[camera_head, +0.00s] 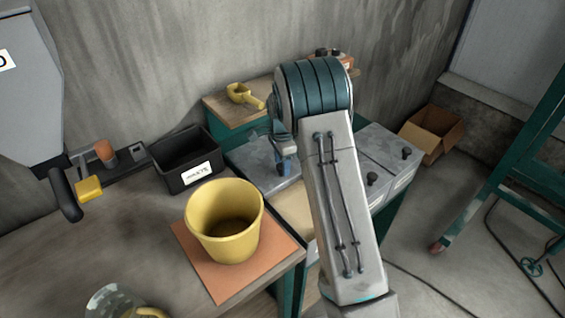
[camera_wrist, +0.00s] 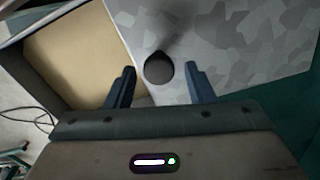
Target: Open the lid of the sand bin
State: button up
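In the wrist view, a grey mottled lid (camera_wrist: 235,40) with a dark round knob (camera_wrist: 158,69) lies below my gripper (camera_wrist: 160,66). The two fingers are apart, one on each side of the knob, with a gap showing on both sides. Beside the lid, a tan, sand-like surface (camera_wrist: 80,55) shows inside an open bin. In the head view, the grey lid (camera_head: 262,160) and the tan sand (camera_head: 294,206) show left of my arm, the sand nearer the camera. My arm hides much of the bin; part of my gripper (camera_head: 284,168) shows beside it.
Other grey lidded bins (camera_head: 390,145) with dark knobs stand right of my arm. A yellow bucket (camera_head: 225,222) stands on an orange mat at the bench's near corner. A black box (camera_head: 184,160), a yellow scoop (camera_head: 240,94) and a floor carton (camera_head: 432,133) are nearby.

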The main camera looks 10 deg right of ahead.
jog(key=shift+a+r, duration=0.1)
jog(key=shift+a, duration=0.05)
notch_tip(320, 180, up, 14)
jog(key=b, duration=0.1)
jog(key=shift+b, duration=0.35)
jog(key=s+d+r+n+t, duration=0.1)
jog(key=s+r+n, duration=0.25)
jog(key=s, duration=0.45)
jog(key=s+r+n+t, duration=0.1)
jog(key=s+r+n, duration=0.25)
jog(key=s, duration=0.45)
jog(key=s+f+n+t, duration=0.1)
jog(key=s+f+n, duration=0.3)
jog(key=s, duration=1.3)
jog(key=n, duration=0.4)
jog(key=shift+s+d+f+n, duration=0.2)
jog(key=shift+s+n, duration=0.1)
jog(key=shift+n, duration=0.1)
